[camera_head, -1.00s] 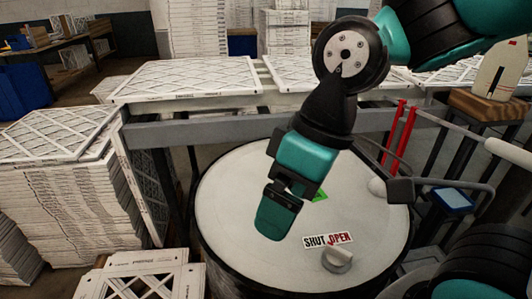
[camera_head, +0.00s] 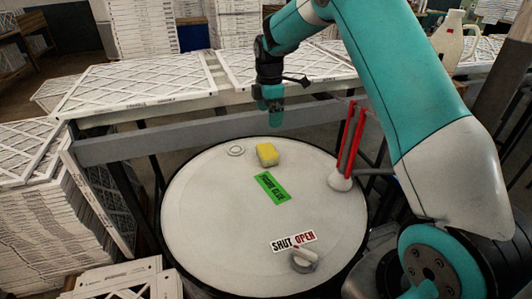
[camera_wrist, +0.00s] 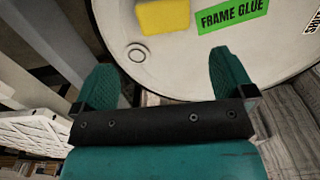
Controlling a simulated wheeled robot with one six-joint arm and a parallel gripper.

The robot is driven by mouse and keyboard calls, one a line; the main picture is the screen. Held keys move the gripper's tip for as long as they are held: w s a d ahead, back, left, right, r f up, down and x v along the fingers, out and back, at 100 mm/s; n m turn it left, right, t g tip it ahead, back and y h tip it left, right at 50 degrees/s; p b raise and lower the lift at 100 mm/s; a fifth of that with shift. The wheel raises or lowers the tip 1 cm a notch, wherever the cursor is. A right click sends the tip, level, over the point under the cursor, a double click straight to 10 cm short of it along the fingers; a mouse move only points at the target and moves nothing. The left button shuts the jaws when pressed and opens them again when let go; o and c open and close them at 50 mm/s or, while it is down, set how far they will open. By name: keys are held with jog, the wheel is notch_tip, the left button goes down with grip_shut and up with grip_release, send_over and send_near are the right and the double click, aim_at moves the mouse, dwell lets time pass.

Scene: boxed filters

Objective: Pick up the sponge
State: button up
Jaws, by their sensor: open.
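The yellow sponge (camera_head: 267,154) lies on the white drum lid (camera_head: 215,225), near its far edge. My gripper (camera_head: 271,112) is above and beyond the far rim of the drum, apart from the sponge. In the wrist view my gripper (camera_wrist: 160,75) has its two teal fingers wide apart with nothing between them.
A green "FRAME GLUE" label (camera_head: 271,188) lies just in front of the sponge. A small round cap (camera_head: 236,151) is left of it. Red upright handles (camera_head: 353,140) stand at the lid's right. A grey rail (camera_head: 160,147) runs behind the drum, with filter panels (camera_head: 140,82) beyond.

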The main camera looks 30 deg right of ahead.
aim_at(267, 150)
notch_tip(267, 150, down, 9)
jog(key=shift+r+p, duration=0.2)
jog(key=shift+p, duration=0.75)
jog(key=f+p, duration=0.1)
jog(key=f, duration=0.1)
jog(key=f+p, duration=0.1)
jog(key=f, duration=0.1)
jog(key=shift+s+a, duration=0.15)
jog(key=shift+a, duration=0.25)
jog(key=shift+f, duration=0.6)
jog(key=c, duration=0.7)
jog(key=shift+r, duration=0.15)
